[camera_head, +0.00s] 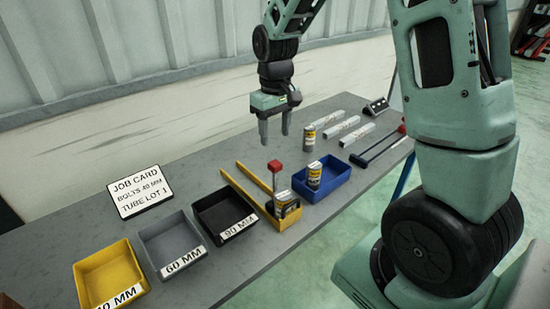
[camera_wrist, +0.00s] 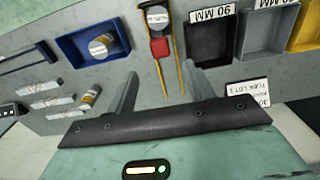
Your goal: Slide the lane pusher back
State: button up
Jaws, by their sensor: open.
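The lane pusher, a red block (camera_head: 275,167) on a short post, stands between two yellow rails (camera_head: 243,178). A can (camera_head: 287,205) sits in front of it at the lane's near end. In the wrist view, the red block (camera_wrist: 159,47) and the can (camera_wrist: 155,17) line up between the rails. My gripper (camera_head: 274,138) points down above the far part of the lane, fingers apart and empty. In the wrist view, my gripper (camera_wrist: 160,72) has its fingers on either side of the lane, and the red block shows beyond the fingertips. I see no contact with the pusher.
A blue tray (camera_head: 333,186) holding a can (camera_head: 314,175) stands right of the lane. Black (camera_head: 222,205), grey (camera_head: 170,240) and yellow (camera_head: 107,268) bins and a job card (camera_head: 140,191) are left. Another can (camera_head: 309,137), white boxes (camera_head: 356,135) and a dark red-ended rail piece (camera_head: 378,147) lie right.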

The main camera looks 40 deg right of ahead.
aim_at(275, 163)
notch_tip(275, 163, down, 10)
jog(key=shift+r+p, duration=0.25)
jog(key=shift+p, duration=0.5)
